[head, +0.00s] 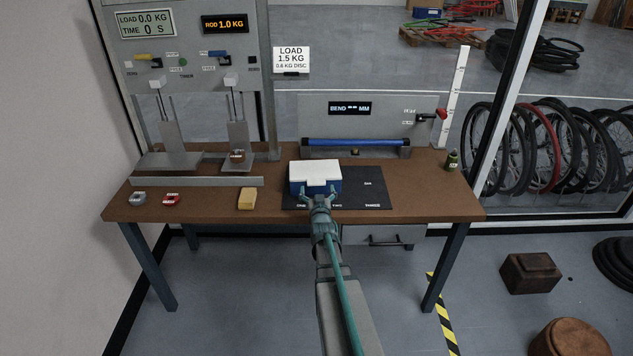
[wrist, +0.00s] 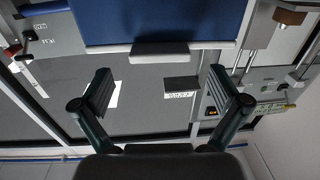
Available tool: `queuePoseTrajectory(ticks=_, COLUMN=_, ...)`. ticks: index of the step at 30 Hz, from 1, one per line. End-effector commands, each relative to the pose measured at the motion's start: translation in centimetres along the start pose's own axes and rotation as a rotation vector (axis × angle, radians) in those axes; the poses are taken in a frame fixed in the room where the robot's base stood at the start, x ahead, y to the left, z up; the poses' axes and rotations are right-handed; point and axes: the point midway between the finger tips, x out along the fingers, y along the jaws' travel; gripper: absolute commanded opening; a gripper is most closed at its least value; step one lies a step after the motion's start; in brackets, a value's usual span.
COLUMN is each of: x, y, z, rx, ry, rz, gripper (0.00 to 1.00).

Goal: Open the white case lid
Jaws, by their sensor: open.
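The case has a white lid (head: 316,170) and a blue body (head: 300,188). It stands on a dark mat on the workbench, and the lid looks shut. My gripper (head: 320,203) is at the front side of the case. In the wrist view, which looks upside down, my gripper (wrist: 160,92) is open with nothing between its fingers. The blue body (wrist: 160,20) fills the top there, with a pale rim and a light grey tab (wrist: 160,53) just beyond the fingertips, roughly centred between them. I cannot tell whether a finger touches the case.
The workbench (head: 210,207) holds the dark mat (head: 372,190), a yellow block (head: 247,199), and red (head: 172,201) and grey (head: 138,198) pieces at left. A weighing rig stands behind left, a blue bar (head: 355,142) behind the case, and a small bottle (head: 452,160) at right.

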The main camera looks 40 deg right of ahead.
Motion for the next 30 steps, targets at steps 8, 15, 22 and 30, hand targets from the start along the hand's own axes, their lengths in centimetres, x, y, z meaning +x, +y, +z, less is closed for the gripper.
queuePoseTrajectory(ticks=8, x=3.7, y=0.0, z=-0.1, rx=0.000, ry=-0.001, rz=0.000, gripper=0.98)
queuePoseTrajectory(ticks=15, x=3.8, y=0.0, z=0.0, rx=0.000, ry=-0.001, rz=0.000, gripper=0.98)
queuePoseTrajectory(ticks=22, x=3.8, y=0.0, z=0.0, rx=0.000, ry=-0.001, rz=0.000, gripper=0.73)
queuePoseTrajectory(ticks=30, x=3.8, y=0.0, z=0.0, rx=0.000, ry=-0.001, rz=0.000, gripper=0.28)
